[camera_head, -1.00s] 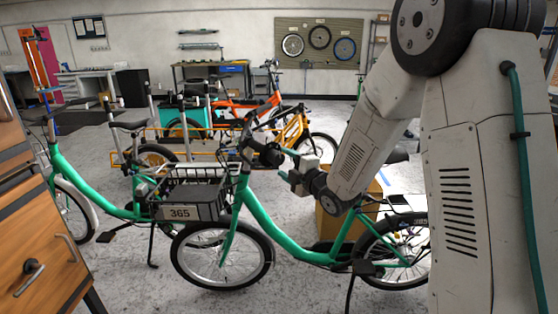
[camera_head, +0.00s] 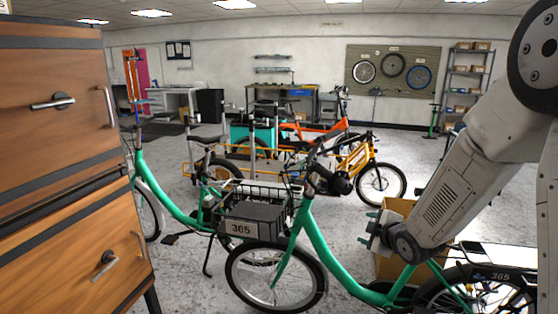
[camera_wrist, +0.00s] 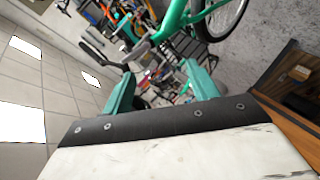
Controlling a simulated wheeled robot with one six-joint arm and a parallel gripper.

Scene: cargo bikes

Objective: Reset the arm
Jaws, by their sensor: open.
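My gripper (camera_head: 368,228) is at the end of my arm on the right of the head view, in front of the green bike frame's upper part. Its two teal fingers stand apart with nothing between them. They also show in the wrist view (camera_wrist: 160,87), spread and empty. The arm hangs bent down from the upper right, with the gripper pointing left. The nearest green bike (camera_head: 340,268) with a black basket box (camera_head: 248,222) marked 365 stands just beyond and below the gripper. Whether the gripper touches the bike cannot be told.
A wooden drawer cabinet (camera_head: 60,150) stands close on the left. A cardboard-coloured box (camera_head: 392,268) is behind the bike. A second green bike (camera_head: 165,200) and an orange and yellow cargo bike (camera_head: 345,150) stand farther back. Open grey floor lies around them.

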